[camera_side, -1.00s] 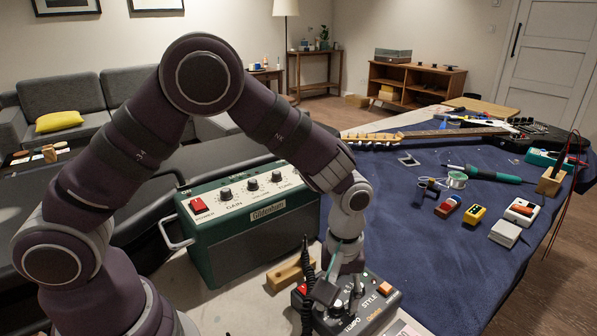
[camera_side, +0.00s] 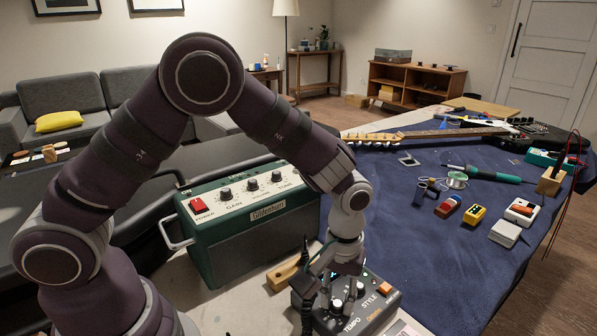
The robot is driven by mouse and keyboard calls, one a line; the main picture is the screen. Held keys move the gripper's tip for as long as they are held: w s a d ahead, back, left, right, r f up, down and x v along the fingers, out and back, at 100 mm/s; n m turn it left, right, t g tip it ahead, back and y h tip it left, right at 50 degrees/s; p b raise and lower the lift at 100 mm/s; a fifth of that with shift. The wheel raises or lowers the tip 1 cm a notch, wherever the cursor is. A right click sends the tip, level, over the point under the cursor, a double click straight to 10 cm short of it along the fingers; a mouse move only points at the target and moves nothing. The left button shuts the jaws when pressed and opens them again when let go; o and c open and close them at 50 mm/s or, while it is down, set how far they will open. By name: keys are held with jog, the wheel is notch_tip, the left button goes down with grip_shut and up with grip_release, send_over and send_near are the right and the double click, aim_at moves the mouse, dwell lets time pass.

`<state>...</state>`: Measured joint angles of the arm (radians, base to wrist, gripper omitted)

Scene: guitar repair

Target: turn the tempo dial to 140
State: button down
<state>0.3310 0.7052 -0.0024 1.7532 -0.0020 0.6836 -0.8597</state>
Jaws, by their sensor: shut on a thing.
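The dark grey pedal box (camera_side: 378,306) lies at the front of the table, with "TEMPO" and "STYLE" lettering and an orange button (camera_side: 385,288). The tempo dial (camera_side: 336,306) is a small knob near the "TEMPO" label. My gripper (camera_side: 330,292) points down over the left part of the box, its fingers at the tempo dial and shut on it. The fingers partly cover the dial, and its pointer and scale are too small to read.
A green amplifier (camera_side: 250,245) stands close behind and left of the box. A wooden block (camera_side: 284,274) and a black coiled cable (camera_side: 306,290) are beside the gripper. The blue mat (camera_side: 430,260) to the right has free room, with tools and a guitar farther back.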

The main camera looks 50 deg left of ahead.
jog(key=m, duration=0.4)
jog(key=shift+m, duration=0.3)
jog(key=m, duration=1)
jog(key=shift+m, duration=2.9)
jog(key=c, duration=1)
grip_release()
jog(key=shift+o, duration=0.2)
